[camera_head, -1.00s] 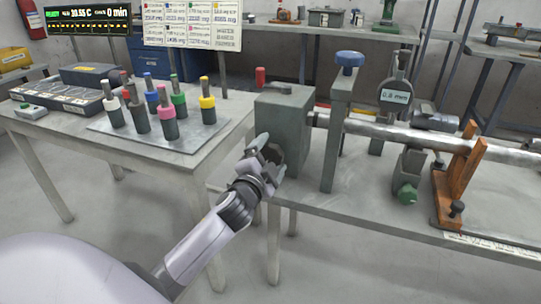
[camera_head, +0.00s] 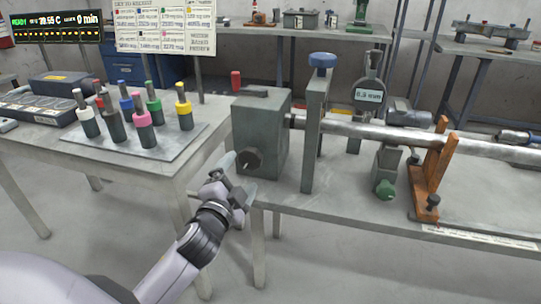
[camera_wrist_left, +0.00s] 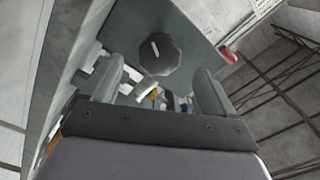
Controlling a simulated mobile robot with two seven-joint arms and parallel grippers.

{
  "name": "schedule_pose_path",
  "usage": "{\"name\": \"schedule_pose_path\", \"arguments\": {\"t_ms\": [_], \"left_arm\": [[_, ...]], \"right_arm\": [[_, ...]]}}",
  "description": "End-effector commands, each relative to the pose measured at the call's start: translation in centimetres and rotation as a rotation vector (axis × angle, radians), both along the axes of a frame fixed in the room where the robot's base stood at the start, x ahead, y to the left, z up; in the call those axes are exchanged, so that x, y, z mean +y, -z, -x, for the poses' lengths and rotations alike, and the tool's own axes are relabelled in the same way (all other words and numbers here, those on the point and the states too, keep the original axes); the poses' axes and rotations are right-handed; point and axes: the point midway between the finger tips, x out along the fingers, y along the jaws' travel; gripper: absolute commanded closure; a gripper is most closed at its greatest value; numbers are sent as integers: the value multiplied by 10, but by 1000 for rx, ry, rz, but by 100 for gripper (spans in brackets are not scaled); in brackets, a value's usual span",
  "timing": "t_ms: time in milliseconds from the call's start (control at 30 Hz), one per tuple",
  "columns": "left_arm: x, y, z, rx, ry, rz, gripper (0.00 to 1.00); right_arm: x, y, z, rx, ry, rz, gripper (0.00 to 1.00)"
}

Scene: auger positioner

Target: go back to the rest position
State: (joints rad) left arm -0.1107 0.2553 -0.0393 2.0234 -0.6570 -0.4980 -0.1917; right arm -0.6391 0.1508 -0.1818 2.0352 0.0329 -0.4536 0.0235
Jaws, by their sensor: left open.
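My left gripper (camera_head: 230,176) is open and empty, just in front of the grey block (camera_head: 262,125) at the left end of the right bench. The block's dark round knob (camera_head: 252,159) shows uncovered, a little up and right of the gripper. In the left wrist view my left gripper (camera_wrist_left: 160,90) has its two fingers spread apart. The knob (camera_wrist_left: 157,55) shows beyond the fingertips with a gap, and nothing is between the fingers. My right gripper is in neither view.
A steel shaft (camera_head: 350,130) runs right from the grey block through an orange support (camera_head: 433,160). A dial gauge (camera_head: 368,92) stands behind it. A plate (camera_head: 186,143) with several coloured-top cylinders lies on the left table. Open floor (camera_head: 100,230) shows in front of the tables.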

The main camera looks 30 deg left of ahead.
Motion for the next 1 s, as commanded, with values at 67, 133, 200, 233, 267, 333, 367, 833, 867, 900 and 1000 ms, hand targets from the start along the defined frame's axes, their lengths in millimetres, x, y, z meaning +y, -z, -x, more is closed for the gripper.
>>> {"name": "schedule_pose_path", "arguments": {"t_ms": [67, 133, 200, 233, 267, 333, 367, 833, 867, 900, 1000], "left_arm": [[0, 0, 0, 0, 0, 0, 12], [0, 0, 0, 1, 0, 1, 12], [-2, 2, 2, 10, 7, 15, 12], [-4, 5, 3, 22, 13, 31, 12], [-8, 10, 7, 38, 23, 52, 12], [-19, 26, 18, 95, 51, 135, 12], [-25, 35, 26, 126, 64, 184, 12], [-126, 130, 190, 543, 68, 976, 12], [-128, 132, 194, 550, 63, 994, 12], [-129, 133, 197, 556, 59, 1009, 12], [-131, 135, 199, 560, 57, 1022, 12]], "right_arm": [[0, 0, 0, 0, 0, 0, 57], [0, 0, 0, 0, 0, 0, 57], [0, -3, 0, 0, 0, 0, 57], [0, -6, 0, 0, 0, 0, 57], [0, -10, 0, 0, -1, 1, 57], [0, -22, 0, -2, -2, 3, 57], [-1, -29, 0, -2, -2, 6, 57], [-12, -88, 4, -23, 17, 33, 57], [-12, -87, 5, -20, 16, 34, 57], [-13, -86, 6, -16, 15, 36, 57], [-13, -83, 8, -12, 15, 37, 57]]}}
